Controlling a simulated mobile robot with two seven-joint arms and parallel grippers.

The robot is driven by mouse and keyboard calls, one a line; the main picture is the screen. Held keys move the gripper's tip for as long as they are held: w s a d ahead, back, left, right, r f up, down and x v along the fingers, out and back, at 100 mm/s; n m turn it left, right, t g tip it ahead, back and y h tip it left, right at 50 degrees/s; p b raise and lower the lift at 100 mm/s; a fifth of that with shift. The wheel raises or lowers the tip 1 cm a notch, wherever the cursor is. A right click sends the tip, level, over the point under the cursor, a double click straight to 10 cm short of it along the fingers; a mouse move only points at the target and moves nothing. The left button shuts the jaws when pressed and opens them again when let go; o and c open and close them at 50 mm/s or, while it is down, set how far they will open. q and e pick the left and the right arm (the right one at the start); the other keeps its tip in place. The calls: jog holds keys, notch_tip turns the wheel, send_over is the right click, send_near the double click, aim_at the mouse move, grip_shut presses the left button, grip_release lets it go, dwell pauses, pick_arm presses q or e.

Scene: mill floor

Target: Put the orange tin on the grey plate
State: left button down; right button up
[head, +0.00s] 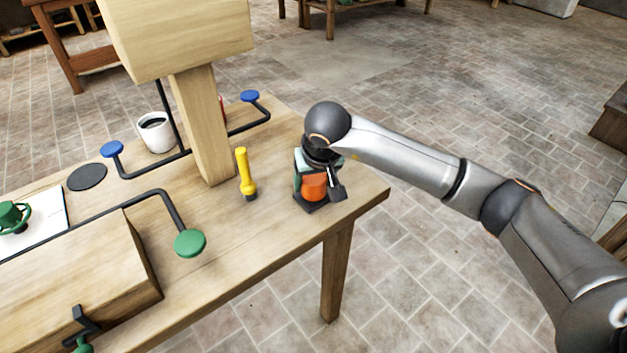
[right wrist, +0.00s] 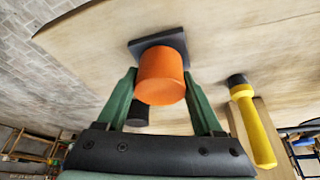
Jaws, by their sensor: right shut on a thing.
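The orange tin (head: 313,187) is near the right end of the wooden table, between the fingers of my right gripper (head: 319,184). In the right wrist view the orange tin (right wrist: 161,76) sits between the two green fingers of the right gripper (right wrist: 160,82), which is shut on it. A dark grey square plate (head: 308,206) is directly under the tin; this plate (right wrist: 148,45) also shows behind the tin in the right wrist view. I cannot tell whether the tin touches it. My left gripper is not in view.
A yellow torch (head: 243,172) stands left of the tin. Farther left are a wooden post (head: 203,125), black rods with blue and green knobs, a white mug (head: 154,132) and a dark round disc (head: 87,177). The table's right edge is close to the tin.

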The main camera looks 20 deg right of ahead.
jog(key=shift+f, duration=0.25)
jog(key=shift+f, duration=0.2)
jog(key=o, duration=1.4)
jog(key=shift+o, duration=0.2)
jog(key=shift+r, duration=0.15)
jog(key=shift+r, duration=0.2)
jog(key=v, duration=1.1)
jog(key=shift+s+r, duration=0.25)
jog(key=shift+r, duration=0.05)
